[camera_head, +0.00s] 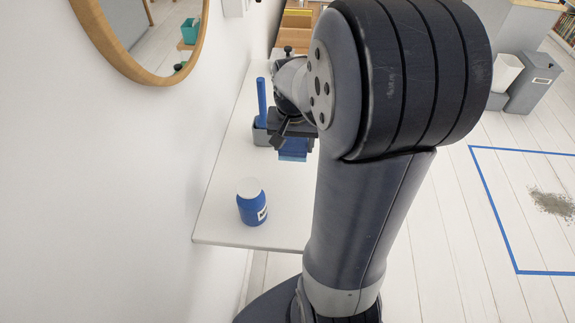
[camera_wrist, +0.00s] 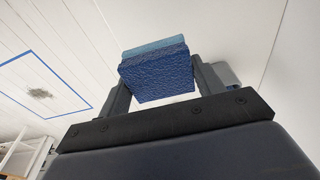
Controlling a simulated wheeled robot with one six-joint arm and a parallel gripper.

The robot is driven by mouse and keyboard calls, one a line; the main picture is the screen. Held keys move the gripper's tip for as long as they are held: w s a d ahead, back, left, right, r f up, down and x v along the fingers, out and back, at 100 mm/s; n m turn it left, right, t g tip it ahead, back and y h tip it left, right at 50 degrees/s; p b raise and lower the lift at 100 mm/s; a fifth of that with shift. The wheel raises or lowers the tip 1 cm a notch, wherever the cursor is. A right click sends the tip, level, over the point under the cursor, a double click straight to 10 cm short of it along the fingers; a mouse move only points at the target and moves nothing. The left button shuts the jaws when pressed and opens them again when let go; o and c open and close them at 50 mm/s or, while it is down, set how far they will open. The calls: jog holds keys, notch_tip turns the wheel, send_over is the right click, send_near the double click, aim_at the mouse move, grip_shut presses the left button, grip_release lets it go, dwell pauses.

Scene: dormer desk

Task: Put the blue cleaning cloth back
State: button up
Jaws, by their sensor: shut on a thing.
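The blue cleaning cloth (camera_wrist: 158,77) shows in the wrist view as a thick textured slab with a lighter blue layer along its far edge. My gripper (camera_wrist: 162,84) is shut on it, with one finger at each side. In the head view the cloth (camera_head: 293,154) hangs below my gripper (camera_head: 292,139), near the white shelf top; I cannot tell whether it touches it. My arm hides part of the gripper and the shelf.
On the white shelf top (camera_head: 218,215) a grey holder (camera_head: 261,135) with an upright blue handle (camera_head: 262,96) stands just left of my gripper. A blue jar with a white lid (camera_head: 252,208) stands nearer. A round mirror (camera_head: 118,50) hangs on the left wall. Blue tape (camera_head: 492,210) marks the floor at right.

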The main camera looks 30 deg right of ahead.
aim_at(293, 148)
notch_tip(293, 148, down, 9)
jog(key=shift+s+f, duration=0.1)
jog(key=shift+f, duration=0.1)
dwell(0.3)
jog(key=o, duration=0.9)
jog(key=r, duration=0.4)
jog(key=s+r, duration=0.1)
jog(key=r, duration=0.3)
jog(key=a+r, duration=0.1)
jog(key=r, duration=0.3)
jog(key=shift+s, duration=0.25)
jog(key=shift+c, duration=0.7)
